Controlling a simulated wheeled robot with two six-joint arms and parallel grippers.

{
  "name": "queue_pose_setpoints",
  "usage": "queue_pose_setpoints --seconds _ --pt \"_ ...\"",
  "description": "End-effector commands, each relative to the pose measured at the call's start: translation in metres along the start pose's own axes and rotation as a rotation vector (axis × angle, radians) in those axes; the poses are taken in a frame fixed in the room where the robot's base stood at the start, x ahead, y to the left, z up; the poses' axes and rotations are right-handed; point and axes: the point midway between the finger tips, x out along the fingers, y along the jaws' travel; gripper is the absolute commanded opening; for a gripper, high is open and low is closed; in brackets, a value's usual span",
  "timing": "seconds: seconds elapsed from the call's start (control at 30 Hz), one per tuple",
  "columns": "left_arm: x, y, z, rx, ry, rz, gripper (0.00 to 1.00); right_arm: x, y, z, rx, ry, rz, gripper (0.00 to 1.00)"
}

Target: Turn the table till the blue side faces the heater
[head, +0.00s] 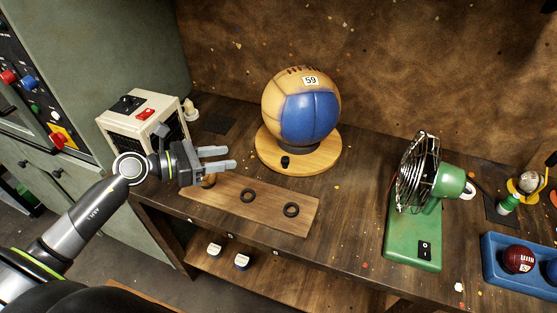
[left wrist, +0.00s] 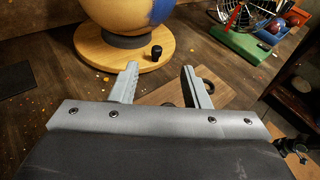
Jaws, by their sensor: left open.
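A leather ball (head: 301,107) with tan panels, a blue panel and a "59" label sits on a round wooden turntable (head: 262,158). The blue panel faces the front and slightly right, toward me. A small black knob (head: 285,162) stands on the turntable's front rim. The heater (head: 142,122), a cream box with a dark grille and a red switch, stands to the left. My left gripper (head: 230,158) is open and empty, just left of the turntable. In the left wrist view the knob (left wrist: 156,53) is beyond the open fingers (left wrist: 160,80). My right gripper is not in view.
A wooden board (head: 270,207) with black rings lies in front of the turntable, partly below my left gripper. A green fan (head: 417,195) stands to the right. A blue tray (head: 511,277) with balls is at far right. Two white-topped pieces sit on the lower shelf (head: 290,270).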

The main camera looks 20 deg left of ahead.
Motion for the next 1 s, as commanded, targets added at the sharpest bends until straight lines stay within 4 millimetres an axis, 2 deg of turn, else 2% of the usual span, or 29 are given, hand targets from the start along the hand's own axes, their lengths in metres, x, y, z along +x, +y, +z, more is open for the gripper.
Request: queue_pose_setpoints --seconds 0.17,0.37,0.67,1.0 --pt "-0.004 0.008 -0.015 0.103 0.123 -0.023 0.42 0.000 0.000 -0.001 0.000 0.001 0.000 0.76" --pt "0.005 0.008 -0.016 0.111 0.130 -0.026 0.42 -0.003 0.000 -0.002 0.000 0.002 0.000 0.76" --pt "0.041 0.007 -0.020 0.107 0.125 -0.026 0.42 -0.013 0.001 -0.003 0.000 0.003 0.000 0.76" --pt "0.094 0.005 -0.026 0.105 0.127 -0.027 0.42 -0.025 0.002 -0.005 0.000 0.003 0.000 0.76"
